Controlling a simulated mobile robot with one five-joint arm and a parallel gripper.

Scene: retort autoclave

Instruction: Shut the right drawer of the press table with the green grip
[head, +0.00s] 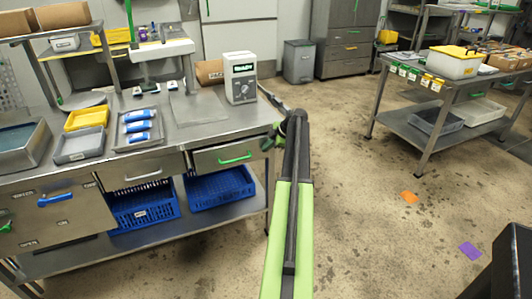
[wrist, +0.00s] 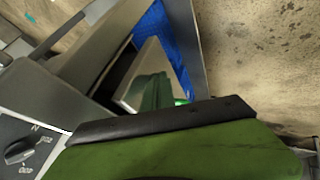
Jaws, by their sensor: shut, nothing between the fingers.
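The press table (head: 215,131) is a steel bench at the left of the head view. Its right drawer (head: 205,160) has a green grip (head: 235,158) and looks pulled out a little. In the wrist view the drawer front (wrist: 135,88) stands out from the table beside a dark gap, and a bit of the green grip (wrist: 181,102) shows. My gripper (head: 272,138) is at the table's right front corner, just right of the drawer, shut and empty. In the wrist view its dark green body (wrist: 170,150) fills the bottom and hides part of the drawer; I cannot tell whether they touch.
The neighbouring drawer (head: 130,172) has a pale grip. Blue crates (head: 222,188) stand on the shelf below. A white box marked READY (head: 240,78) sits on the table top near my arm. Open floor (head: 345,190) lies to the right, before another steel table (head: 435,84).

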